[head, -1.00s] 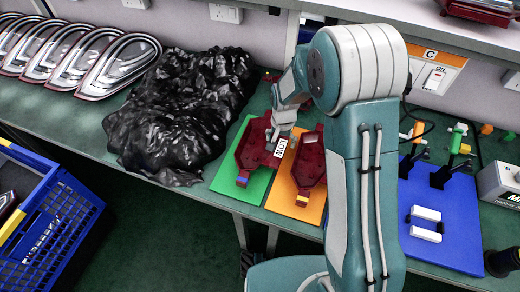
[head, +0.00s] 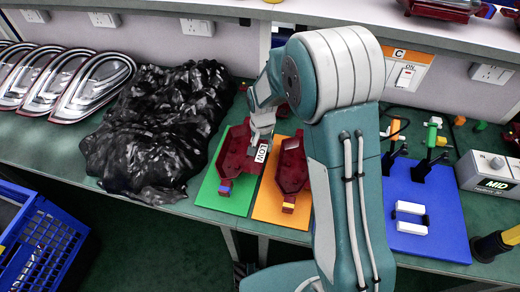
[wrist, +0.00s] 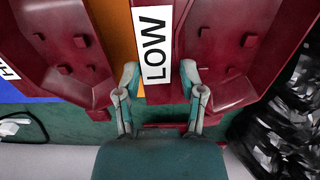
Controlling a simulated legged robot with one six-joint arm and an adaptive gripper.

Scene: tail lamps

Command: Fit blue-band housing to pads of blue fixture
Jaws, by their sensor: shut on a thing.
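A dark red housing (head: 237,152) is over the green board (head: 232,197), with a white LOW label (head: 262,152) at its right edge. My gripper (wrist: 160,82) is shut on this housing at the labelled edge; the label shows between the fingers. I cannot tell whether the housing is clear of the board. A second red housing (head: 292,165) is on the orange board (head: 277,208), partly behind my arm.
A crumpled black bag (head: 150,130) lies left of the green board. Chrome-edged lamps (head: 100,85) line the bench's left. A blue crate (head: 45,235) stands at lower left. A grey MID box (head: 490,172) is right of the fixture. My arm blocks the middle.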

